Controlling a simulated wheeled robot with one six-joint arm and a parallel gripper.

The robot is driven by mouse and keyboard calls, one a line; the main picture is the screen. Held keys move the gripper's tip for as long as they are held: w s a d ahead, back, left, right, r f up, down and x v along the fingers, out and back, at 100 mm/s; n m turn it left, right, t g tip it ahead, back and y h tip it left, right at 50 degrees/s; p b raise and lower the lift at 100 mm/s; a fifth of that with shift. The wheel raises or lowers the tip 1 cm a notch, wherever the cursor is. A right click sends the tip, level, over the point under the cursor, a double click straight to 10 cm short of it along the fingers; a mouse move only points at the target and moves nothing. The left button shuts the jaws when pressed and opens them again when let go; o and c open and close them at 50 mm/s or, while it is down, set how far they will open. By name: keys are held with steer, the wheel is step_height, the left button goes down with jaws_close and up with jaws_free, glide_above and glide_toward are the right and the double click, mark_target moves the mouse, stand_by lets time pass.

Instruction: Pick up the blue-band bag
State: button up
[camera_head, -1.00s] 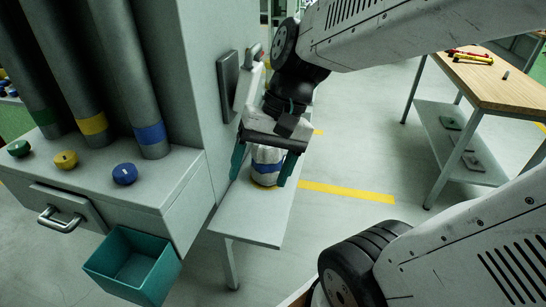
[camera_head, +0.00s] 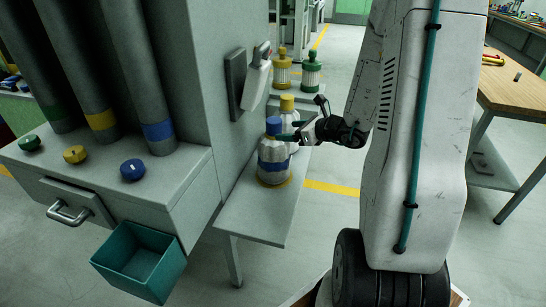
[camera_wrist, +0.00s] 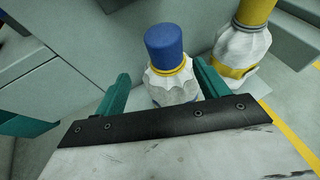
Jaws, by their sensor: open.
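The blue-band bag (camera_head: 273,160) stands upright on the low grey bench, a pale bag with a blue cap and a blue band. It also shows in the wrist view (camera_wrist: 168,78), where its blue cap and yellow collar are clear and its lower part is hidden by my gripper. My gripper (camera_wrist: 162,80) is open, with one teal finger on each side of the bag in that picture. I cannot tell whether a finger touches it. In the head view my gripper (camera_head: 288,137) reaches in from the right at the bag's upper part.
A yellow-capped bag (camera_head: 287,103) stands close behind it; it also shows in the wrist view (camera_wrist: 243,45). Yellow (camera_head: 283,70) and green (camera_head: 312,72) capped containers stand farther back. A grey cabinet wall with a scoop (camera_head: 257,78) borders the bench (camera_head: 255,222) on the left.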

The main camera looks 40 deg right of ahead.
mark_target(280, 126)
steer(key=shift+w+d+f, duration=0.1)
steer(key=shift+w+d, duration=0.15)
steer(key=shift+w, duration=0.1)
steer(key=shift+m+h, duration=0.3)
steer(key=x, duration=0.7)
steer(key=shift+w+a+r, duration=0.1)
steer(key=shift+w+r, duration=0.2)
steer(key=shift+w, duration=0.05)
steer(key=c, duration=1.4)
steer(key=shift+r, duration=0.1)
jaws_close()
steer(key=shift+r, duration=0.15)
